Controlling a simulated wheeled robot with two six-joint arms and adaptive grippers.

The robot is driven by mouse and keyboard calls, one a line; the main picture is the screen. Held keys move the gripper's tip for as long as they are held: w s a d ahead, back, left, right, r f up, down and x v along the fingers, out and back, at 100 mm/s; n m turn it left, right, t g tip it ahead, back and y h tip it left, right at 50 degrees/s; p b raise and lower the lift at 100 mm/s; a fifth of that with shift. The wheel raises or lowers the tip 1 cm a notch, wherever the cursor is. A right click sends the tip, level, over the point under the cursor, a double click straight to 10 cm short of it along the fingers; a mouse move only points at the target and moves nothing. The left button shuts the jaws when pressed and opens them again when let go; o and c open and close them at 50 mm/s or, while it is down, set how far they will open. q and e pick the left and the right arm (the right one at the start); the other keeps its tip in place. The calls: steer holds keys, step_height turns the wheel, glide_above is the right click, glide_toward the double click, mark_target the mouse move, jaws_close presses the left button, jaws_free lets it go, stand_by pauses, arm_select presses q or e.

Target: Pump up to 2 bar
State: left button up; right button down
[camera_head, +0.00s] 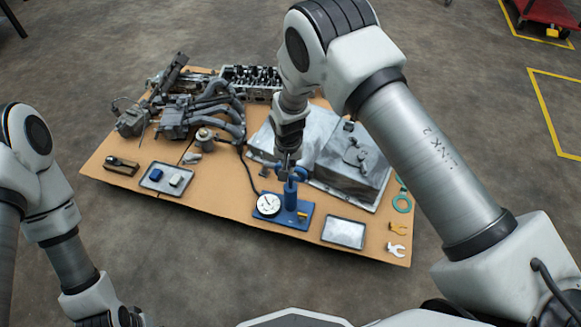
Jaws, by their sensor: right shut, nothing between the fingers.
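A blue hand pump (291,194) stands upright on a blue base on the brown board, right of the board's middle. A round white pressure gauge (268,205) sits at the left of its base; its needle reading is too small to tell. A dark hose runs from the gauge area back to the engine parts. My right gripper (287,166) is shut and empty, pointing down at the top of the pump by its blue handle. I cannot tell whether it touches the handle. My left arm is at the lower left; its gripper is out of frame.
The brown board (230,202) carries grey engine parts (210,110) at the back left and a grey metal block (352,165) behind the pump. Small trays (344,232) lie at the front right and left (166,178).

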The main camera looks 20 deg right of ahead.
steer(key=r, duration=0.5)
steer(key=shift+s+a, duration=0.1)
steer(key=shift+s, duration=0.15)
stand_by(1.5)
